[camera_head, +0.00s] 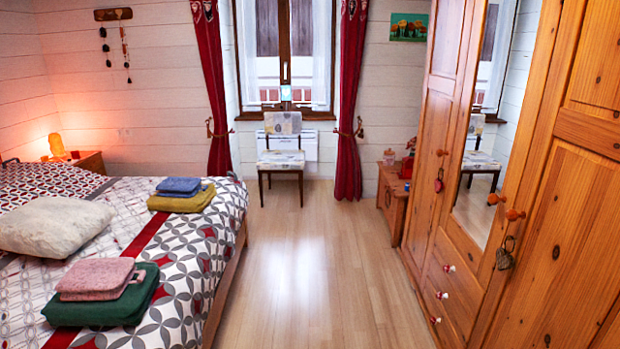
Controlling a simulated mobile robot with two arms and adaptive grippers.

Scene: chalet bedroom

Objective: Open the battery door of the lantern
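I cannot pick out a lantern or a battery door for certain. A small red object (407,166) stands on the low wooden chest (393,203) by the right wall; it is too small to tell what it is. A glowing orange lamp (56,145) stands on the bedside table (90,162) at the far left. Neither of my grippers is in view.
The bed (215,230) with folded towels (100,280) and a pillow (55,227) fills the left. A wardrobe (575,200) with a mirror lines the right. A chair (281,160) stands before the window. The wooden floor (310,260) between is clear.

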